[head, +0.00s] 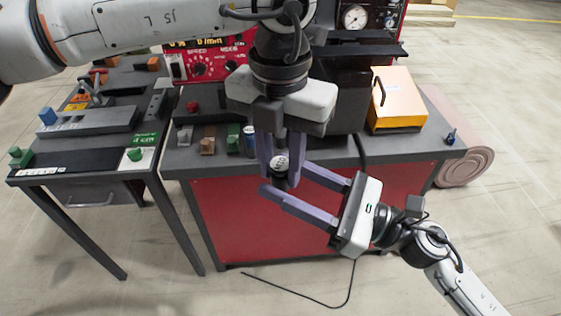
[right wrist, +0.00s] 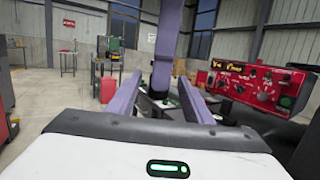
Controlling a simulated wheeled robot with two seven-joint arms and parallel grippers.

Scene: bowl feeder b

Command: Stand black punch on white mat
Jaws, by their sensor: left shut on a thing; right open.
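The black punch (head: 280,169), dark with a pale marked top, is held upright between the fingertips of my left gripper (head: 279,160). It hangs in front of the red cabinet, clear of the worktop. My right gripper (head: 283,178) is open, its two purple fingers reaching from the right on either side of the punch's lower part. I cannot tell whether they touch it. The right wrist view shows the right gripper's spread fingers (right wrist: 160,92) and a left finger (right wrist: 167,48) beyond.
A black mat (head: 65,160) lies beside it. The grey worktop (head: 400,150) carries small coloured blocks, a blue can (head: 250,140) and a yellow box (head: 396,100). The red control panel (head: 208,66) stands behind. A gap of floor separates the table from the red cabinet (head: 240,220).

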